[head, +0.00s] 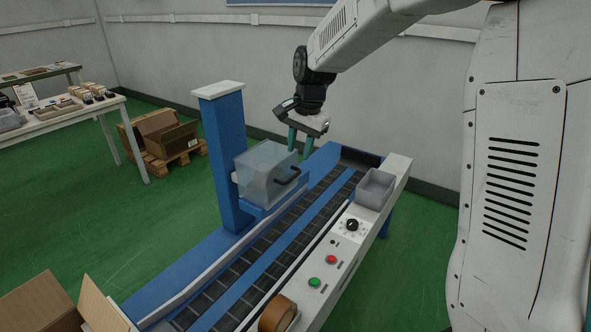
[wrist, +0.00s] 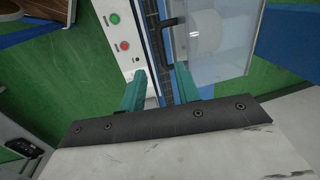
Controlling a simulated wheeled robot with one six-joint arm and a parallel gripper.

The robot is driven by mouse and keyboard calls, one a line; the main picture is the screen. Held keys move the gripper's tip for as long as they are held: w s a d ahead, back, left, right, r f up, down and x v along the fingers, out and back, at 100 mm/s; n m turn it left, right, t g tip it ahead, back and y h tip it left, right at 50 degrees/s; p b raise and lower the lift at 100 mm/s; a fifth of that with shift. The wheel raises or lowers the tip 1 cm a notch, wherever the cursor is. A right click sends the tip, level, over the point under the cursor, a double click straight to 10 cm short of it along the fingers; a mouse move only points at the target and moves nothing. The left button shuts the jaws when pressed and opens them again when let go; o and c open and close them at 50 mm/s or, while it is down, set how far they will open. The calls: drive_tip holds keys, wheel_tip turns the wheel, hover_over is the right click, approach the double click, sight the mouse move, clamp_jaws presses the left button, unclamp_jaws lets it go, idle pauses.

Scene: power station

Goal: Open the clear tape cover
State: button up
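The clear tape cover (head: 262,170) is a see-through box on the side of a blue post above the conveyor. It looks closed. A black handle (head: 288,176) sits on its conveyor-facing side. My gripper (head: 300,150) is above and behind the cover, fingers pointing down, apart from the handle. In the wrist view the cover (wrist: 220,52) is at upper right and the handle (wrist: 167,35) at top centre. The two green fingers (wrist: 158,90) are spread with nothing between them, below the handle in the picture.
The blue conveyor (head: 240,262) runs beneath the cover. Its white side panel carries a dark knob (head: 352,225), a red button (head: 331,259), a green button (head: 314,282), a grey tray (head: 375,188) and a brown tape roll (head: 277,314). The blue post (head: 226,160) stands left of the cover.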

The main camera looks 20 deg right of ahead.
sight(294, 175)
drive_tip(key=f, duration=0.2)
drive_tip(key=w+f, duration=0.1)
drive_tip(key=f, duration=0.5)
drive_tip(key=shift+w+a, duration=0.35)
drive_tip(key=shift+a, duration=0.05)
clamp_jaws()
